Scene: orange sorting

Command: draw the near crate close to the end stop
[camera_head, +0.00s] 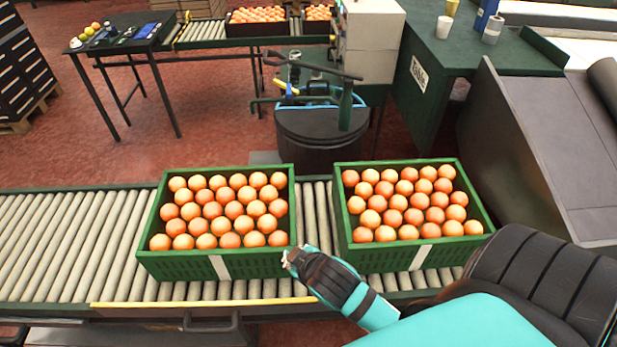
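Two green crates full of oranges sit side by side on the near roller conveyor. The left crate (190,266) and the right crate (391,259) stand apart, with a narrow strip of bare rollers between them. Each has a white label on its front wall. My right gripper (290,260) is at the front right corner of the left crate, in front of the gap. I cannot tell whether it touches the crate or how far its fingers are apart. My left gripper is out of view. I cannot make out an end stop; my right arm hides the conveyor's right end.
Bare rollers (70,240) extend left of the left crate. A yellow strip (200,302) runs along the conveyor's front edge. A dark drum (322,135) stands behind the gap. A grey chute (530,130) is at the right. Another conveyor with crates is at the back.

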